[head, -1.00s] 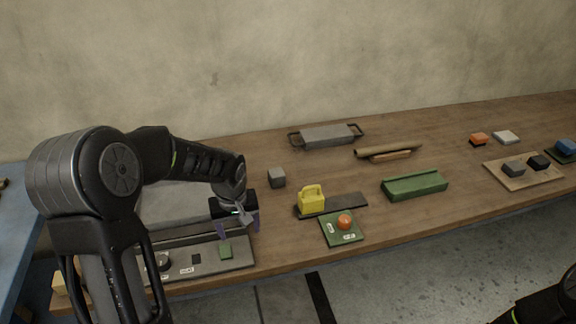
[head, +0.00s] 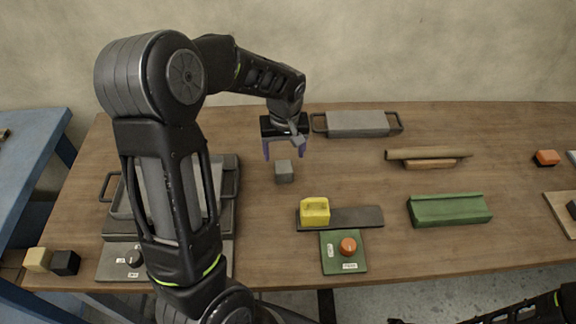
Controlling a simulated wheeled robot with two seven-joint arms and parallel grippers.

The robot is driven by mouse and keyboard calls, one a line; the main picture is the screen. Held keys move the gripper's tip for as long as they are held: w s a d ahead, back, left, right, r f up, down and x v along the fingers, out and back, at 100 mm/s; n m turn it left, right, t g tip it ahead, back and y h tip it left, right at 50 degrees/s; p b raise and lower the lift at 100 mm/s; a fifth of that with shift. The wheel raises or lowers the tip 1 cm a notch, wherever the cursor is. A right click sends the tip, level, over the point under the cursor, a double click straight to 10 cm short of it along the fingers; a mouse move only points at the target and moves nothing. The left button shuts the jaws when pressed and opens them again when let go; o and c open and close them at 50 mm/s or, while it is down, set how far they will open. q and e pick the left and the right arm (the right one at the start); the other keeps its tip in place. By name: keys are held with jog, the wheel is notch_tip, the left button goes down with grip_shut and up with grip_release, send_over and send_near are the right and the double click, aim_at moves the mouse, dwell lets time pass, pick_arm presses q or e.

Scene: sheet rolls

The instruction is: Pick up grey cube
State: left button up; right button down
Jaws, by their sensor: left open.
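The grey cube (head: 284,171) stands on the wooden table, left of the middle of the head view. My left gripper (head: 284,152) is open, its two purple fingers pointing down on either side of the cube's far end in the picture. The fingers look apart from the cube, and I cannot tell their exact height above the table. My right arm shows only partly at the lower right edge; its gripper is not clearly visible.
A grey tray (head: 358,122) with dark handles lies behind, right of the gripper. A yellow block (head: 315,211) on a dark strip and a green panel (head: 330,263) with an orange button are in front. A green channel block (head: 449,209) lies right. The table between is clear.

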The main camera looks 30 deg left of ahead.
aim_at(284, 166)
pick_arm(q)
jog(key=shift+w+a+f, duration=0.1)
jog(key=shift+w+f, duration=0.1)
jog(key=shift+f, duration=1.15)
jog(key=shift+f, duration=0.2)
jog(key=f, duration=0.1)
jog(key=f+p, duration=0.1)
jog(key=f, duration=0.2)
jog(key=shift+w+a+f+p, duration=0.25)
jog(key=shift+f+p, duration=0.1)
jog(key=shift+f, duration=0.05)
jog(key=c, duration=1.5)
